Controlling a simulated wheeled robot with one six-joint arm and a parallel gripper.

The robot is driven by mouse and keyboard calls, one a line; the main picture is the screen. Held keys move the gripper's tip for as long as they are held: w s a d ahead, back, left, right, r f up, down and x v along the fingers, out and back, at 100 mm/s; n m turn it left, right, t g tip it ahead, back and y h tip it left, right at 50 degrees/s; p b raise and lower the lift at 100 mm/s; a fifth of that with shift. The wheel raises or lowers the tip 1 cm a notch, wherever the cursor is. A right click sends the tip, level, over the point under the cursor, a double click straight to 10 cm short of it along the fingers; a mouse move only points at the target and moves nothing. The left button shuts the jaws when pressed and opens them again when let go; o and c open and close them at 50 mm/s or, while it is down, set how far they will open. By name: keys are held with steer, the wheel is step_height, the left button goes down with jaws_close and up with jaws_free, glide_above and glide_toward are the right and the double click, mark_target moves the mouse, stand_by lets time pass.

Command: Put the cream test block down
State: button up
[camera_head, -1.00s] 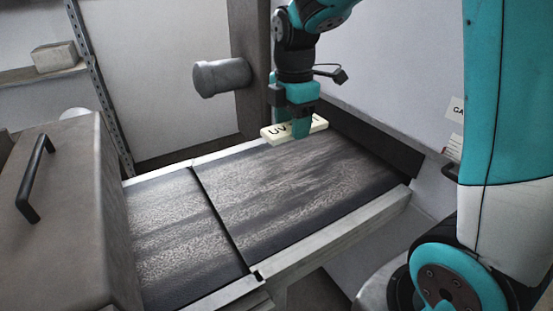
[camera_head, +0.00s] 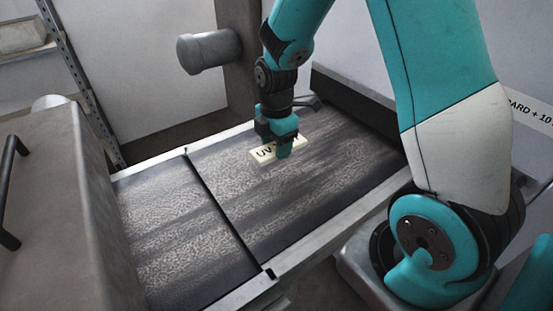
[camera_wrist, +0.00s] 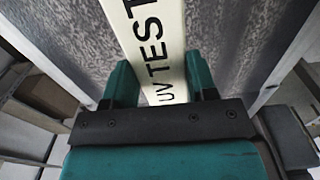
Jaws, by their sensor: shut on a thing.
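The cream test block (camera_head: 264,154) is a flat cream bar with dark "UV TEST" lettering. In the head view it is at my gripper (camera_head: 287,154), over the far part of the dark conveyor belt (camera_head: 290,205). My gripper is shut on the block, with teal fingers on either side of it. The wrist view shows the block (camera_wrist: 152,35) running lengthwise away between the fingers, with the belt behind it. The fingers hide part of the lettering in the head view. I cannot tell whether the block touches the belt.
A brown-grey housing (camera_head: 70,225) with a black handle stands at the left end of the belt. A grey cylinder (camera_head: 208,50) sticks out from a post behind. Pale rails edge the belt, and a dark seam crosses it. The front of the belt is clear.

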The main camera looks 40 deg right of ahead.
mark_target(276, 169)
steer(key=shift+f, duration=2.85)
steer(key=shift+f, duration=0.15)
steer(key=o, duration=0.9)
step_height(276, 169, up, 12)
steer(key=shift+a+r+b, duration=0.1)
steer(key=shift+b, duration=0.3)
steer(key=s+a+r+m+y, duration=0.1)
steer(key=s+a+r+m, duration=0.2)
steer(key=s+a, duration=0.2)
steer(key=s+a+r+m+y, duration=0.1)
steer(key=s+a+r+m, duration=0.2)
steer(key=s+a, duration=0.3)
steer(key=s+a+r+m+y, duration=0.2)
steer(key=s+a+r+m, duration=0.2)
steer(key=s, duration=0.4)
steer(key=shift+s+a+m, duration=0.4)
steer(key=shift+a+m, duration=0.1)
steer(key=shift+a, duration=0.15)
